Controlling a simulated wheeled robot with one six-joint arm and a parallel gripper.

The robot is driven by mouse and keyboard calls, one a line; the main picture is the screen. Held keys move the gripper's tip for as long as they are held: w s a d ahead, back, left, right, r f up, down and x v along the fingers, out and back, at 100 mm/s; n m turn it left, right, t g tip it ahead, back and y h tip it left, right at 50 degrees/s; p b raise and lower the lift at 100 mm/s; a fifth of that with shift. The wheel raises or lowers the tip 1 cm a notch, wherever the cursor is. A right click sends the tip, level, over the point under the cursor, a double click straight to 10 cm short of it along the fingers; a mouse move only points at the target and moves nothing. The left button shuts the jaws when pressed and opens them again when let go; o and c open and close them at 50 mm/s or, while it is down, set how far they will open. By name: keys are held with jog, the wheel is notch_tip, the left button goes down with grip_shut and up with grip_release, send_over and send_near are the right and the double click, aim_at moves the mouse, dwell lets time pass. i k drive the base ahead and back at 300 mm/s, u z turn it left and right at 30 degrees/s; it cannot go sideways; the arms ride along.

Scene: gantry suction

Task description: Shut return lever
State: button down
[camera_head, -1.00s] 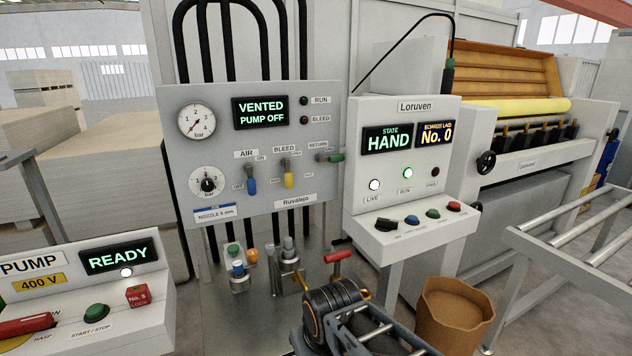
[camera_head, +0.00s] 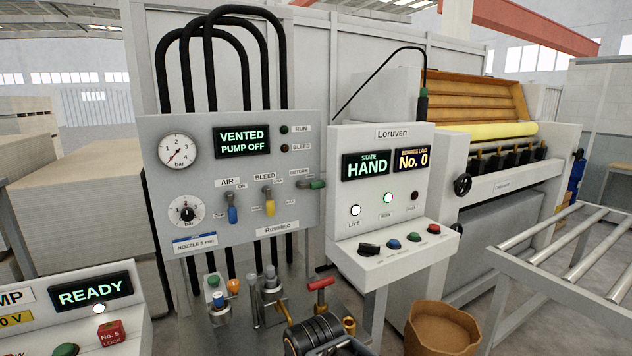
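The return lever (camera_head: 312,184) is a short lever with a green handle at the right edge of the grey Ruvalejo valve panel (camera_head: 265,215), under the RETURN label. Its handle lies sideways, roughly level. To its left, the yellow bleed lever (camera_head: 270,207) and the blue air lever (camera_head: 232,213) both hang down. The panel display (camera_head: 242,141) reads "VENTED PUMP OFF".
The Loruven console (camera_head: 385,220) stands close right of the lever. Below the panel are small valves (camera_head: 218,300) and a red T-handle (camera_head: 320,284) above a dark ribbed unit (camera_head: 312,335). A brown bin (camera_head: 442,325) and a roller conveyor (camera_head: 575,245) are at right.

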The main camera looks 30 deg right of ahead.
aim_at(314, 184)
jog(key=k, duration=1.2)
jog(key=z, duration=0.8)
jog(key=i, duration=0.75)
jog(key=z, duration=0.45)
jog(key=i, duration=0.85)
jog(key=u, duration=0.85)
jog(key=i, duration=0.45)
jog(key=u, duration=0.4)
